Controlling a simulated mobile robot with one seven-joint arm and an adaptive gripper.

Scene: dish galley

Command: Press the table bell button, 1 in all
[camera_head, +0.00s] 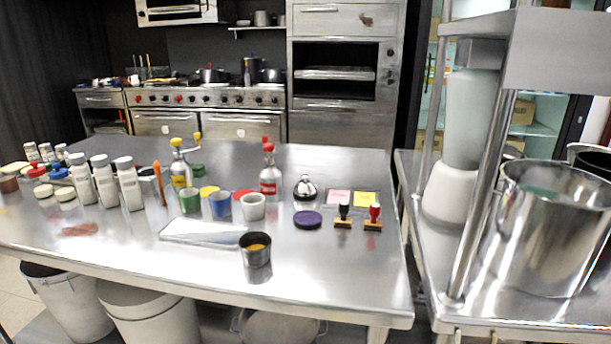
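The table bell (305,187) is a small silver dome with a dark base and a button on top. It stands upright on the steel table (330,270), right of the middle. A red-topped bottle (270,174) stands to its left, and a purple round pad (307,219) lies just in front of it. Nothing covers the bell from this view. My gripper is not in this view.
Two stamps (373,218) and pink and yellow pads lie right of the bell. Several cups, shakers and bottles crowd the table's left and middle. A dark cup (255,250) stands near the front edge. A metal shelf post (483,190) and large pot (550,230) stand at right.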

